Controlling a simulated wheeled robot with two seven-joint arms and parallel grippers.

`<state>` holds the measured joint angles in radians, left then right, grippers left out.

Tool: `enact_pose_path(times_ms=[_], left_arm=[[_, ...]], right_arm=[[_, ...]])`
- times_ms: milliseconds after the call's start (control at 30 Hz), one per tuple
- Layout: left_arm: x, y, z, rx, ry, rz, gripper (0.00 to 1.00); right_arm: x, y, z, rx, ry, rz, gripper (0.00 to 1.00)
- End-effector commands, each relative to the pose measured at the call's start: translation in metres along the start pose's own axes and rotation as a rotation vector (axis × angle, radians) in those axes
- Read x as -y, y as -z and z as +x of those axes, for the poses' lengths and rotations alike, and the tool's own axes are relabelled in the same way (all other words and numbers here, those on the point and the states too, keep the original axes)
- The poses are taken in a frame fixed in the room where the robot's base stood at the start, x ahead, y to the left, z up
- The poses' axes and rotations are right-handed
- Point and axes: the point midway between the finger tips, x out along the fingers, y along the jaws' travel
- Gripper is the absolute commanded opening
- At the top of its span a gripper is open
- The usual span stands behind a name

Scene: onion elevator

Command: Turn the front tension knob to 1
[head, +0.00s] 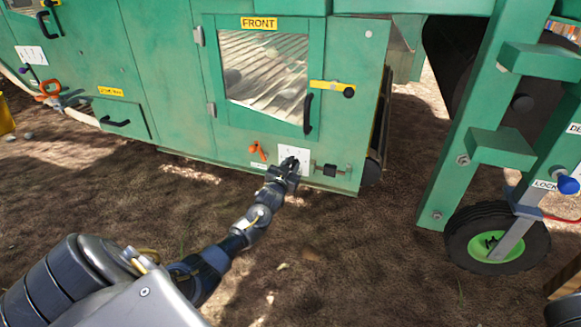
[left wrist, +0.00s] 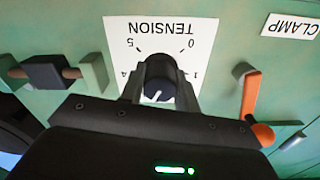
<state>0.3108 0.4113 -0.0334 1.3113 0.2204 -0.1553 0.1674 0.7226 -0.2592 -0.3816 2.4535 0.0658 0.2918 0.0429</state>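The front tension knob (left wrist: 160,78) is a dark round knob on a white TENSION plate (left wrist: 182,30), which shows upside down in the left wrist view. The numbers 0, 1, 4 and 5 show at least partly; the rest of the scale is hidden. The knob's white pointer mark aims at the hidden part of the scale, between 1 and 4. My left gripper (left wrist: 161,72) has a finger on each side of the knob, and the tips appear to touch it. In the head view, the left gripper (head: 292,164) covers the knob at the plate (head: 303,155). My right gripper is not in view.
An orange lever (left wrist: 255,105) by the CLAMP label (left wrist: 292,25) sits close to one side of the gripper. A dark block on a rod (left wrist: 45,73) sits on the other side. The FRONT window door (head: 263,75) is above. A wheel (head: 495,240) stands at right.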

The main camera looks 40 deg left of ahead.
Motion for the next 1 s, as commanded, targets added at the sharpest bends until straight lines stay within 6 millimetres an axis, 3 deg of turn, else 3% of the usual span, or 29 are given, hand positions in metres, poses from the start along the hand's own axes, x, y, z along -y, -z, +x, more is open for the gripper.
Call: enact_pose_path(times_ms=[33,167,567,1000], left_arm=[[0.0,0.0,0.0,0.0,0.0,0.0,0.25],[0.0,0.0,0.0,0.0,0.0,0.0,0.09],[0.0,0.003,0.0,0.001,0.001,-0.09,0.09],[0.0,0.004,-0.001,0.003,0.002,-0.468,0.09]], right_arm=[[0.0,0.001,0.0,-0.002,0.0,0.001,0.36],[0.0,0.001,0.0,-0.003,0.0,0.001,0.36],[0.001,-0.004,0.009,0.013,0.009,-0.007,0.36],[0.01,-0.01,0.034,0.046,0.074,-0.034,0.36]])
